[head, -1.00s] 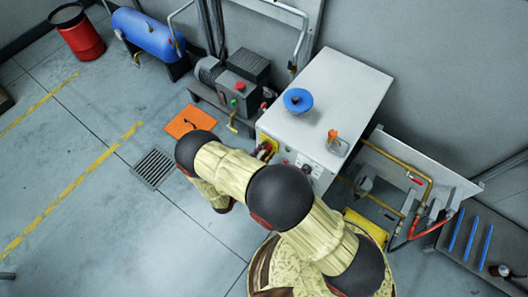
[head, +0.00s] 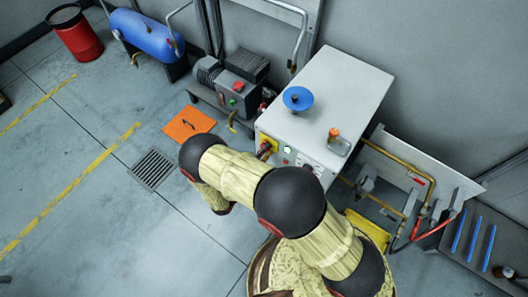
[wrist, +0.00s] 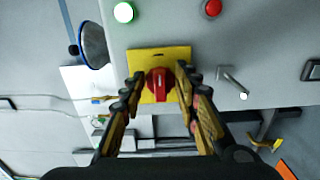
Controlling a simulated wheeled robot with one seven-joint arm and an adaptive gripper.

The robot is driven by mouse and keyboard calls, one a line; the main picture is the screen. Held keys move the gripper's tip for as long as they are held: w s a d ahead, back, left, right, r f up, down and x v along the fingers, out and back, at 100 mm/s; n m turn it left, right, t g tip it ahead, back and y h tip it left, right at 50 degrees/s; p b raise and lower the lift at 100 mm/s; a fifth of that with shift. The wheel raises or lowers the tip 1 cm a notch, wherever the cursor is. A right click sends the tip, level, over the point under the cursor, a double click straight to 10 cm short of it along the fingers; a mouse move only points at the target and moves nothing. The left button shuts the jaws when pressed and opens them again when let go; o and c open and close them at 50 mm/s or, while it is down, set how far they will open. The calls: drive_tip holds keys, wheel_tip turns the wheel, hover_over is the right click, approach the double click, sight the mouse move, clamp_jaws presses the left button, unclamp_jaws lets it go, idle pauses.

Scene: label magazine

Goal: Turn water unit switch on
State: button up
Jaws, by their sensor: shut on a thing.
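The switch is a round red knob (wrist: 161,86) on a square yellow plate (wrist: 146,56) in the wrist view. The plate is fixed to the front of a pale grey cabinet (head: 345,85). My gripper (wrist: 160,78) has one finger on each side of the knob and is shut on it. A small pale mark shows on the knob's face; whether it reads on or off cannot be told. In the head view my arm hides part of the cabinet front.
A green lamp (wrist: 124,12) glows on the panel near a red button (wrist: 212,8). A lever handle (wrist: 233,80) sticks out beside the plate. A blue bowl-like thing (head: 298,99) is on the cabinet top. A pump unit (head: 236,88) stands left. Open floor lies left.

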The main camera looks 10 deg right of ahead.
drive_tip(key=shift+f, duration=0.1)
drive_tip(key=o, duration=1.1)
drive_tip(key=v, duration=1.2)
